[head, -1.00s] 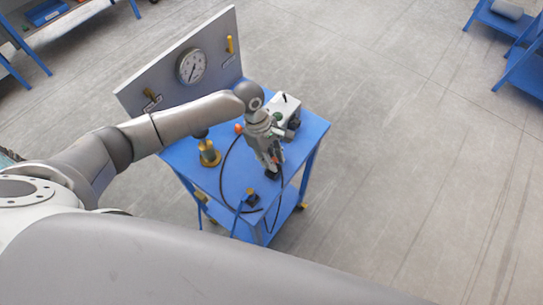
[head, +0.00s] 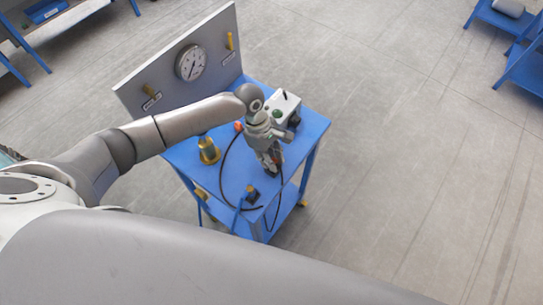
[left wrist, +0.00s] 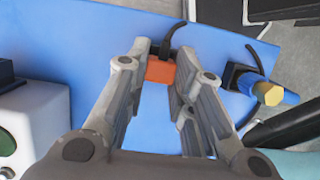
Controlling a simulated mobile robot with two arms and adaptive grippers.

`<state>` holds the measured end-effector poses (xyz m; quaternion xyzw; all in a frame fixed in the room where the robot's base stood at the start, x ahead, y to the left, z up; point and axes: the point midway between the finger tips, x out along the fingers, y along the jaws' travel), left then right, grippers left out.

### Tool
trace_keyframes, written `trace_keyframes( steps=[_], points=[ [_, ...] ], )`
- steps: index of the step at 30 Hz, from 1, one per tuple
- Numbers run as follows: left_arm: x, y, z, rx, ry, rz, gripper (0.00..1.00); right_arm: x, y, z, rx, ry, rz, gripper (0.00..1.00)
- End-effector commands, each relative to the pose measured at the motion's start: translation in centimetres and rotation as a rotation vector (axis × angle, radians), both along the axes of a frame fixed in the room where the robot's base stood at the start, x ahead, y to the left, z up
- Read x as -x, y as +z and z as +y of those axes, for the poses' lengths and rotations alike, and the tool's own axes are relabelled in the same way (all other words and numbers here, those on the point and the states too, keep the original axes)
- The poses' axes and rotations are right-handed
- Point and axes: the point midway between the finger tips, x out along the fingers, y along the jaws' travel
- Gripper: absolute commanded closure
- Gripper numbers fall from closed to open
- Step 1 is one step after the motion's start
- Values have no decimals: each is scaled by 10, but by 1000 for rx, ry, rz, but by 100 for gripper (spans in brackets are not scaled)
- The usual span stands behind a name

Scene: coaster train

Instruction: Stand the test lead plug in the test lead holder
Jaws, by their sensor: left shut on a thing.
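My left gripper (left wrist: 166,72) is shut on the orange test lead plug (left wrist: 160,70), with a black lead coming off its far end in the left wrist view. In the head view my left gripper (head: 270,168) points down over the blue cart top, and the plug is mostly hidden by the fingers. A black block with a blue and yellow cylinder (left wrist: 268,92) is to the right in the left wrist view. It shows in the head view as a small dark block (head: 251,197). I cannot tell whether this is the test lead holder. My right gripper is not in view.
The white box (head: 287,108) with a green button stands behind the gripper. A brass fitting (head: 209,150) is to its left. A grey panel with a gauge (head: 191,63) rises at the cart's back. The black lead loops across the blue top (head: 185,157).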

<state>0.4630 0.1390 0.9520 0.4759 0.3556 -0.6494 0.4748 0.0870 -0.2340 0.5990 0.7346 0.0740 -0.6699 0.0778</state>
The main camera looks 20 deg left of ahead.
Motion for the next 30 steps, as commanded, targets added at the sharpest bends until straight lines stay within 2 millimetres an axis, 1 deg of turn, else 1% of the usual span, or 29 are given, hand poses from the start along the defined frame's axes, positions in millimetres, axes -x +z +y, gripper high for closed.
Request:
trace_keyframes(
  steps=[16,20,21,27,30],
  points=[
    [0,-10,-1,1,0,0,100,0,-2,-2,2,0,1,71],
    [0,-10,0,0,-1,-1,100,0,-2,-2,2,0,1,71],
    [0,-10,0,0,-1,-1,76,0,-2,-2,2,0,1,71],
    [0,-10,0,0,-1,-1,52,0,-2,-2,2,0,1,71],
    [0,-10,0,0,-1,-1,52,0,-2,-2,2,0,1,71]
  ],
)
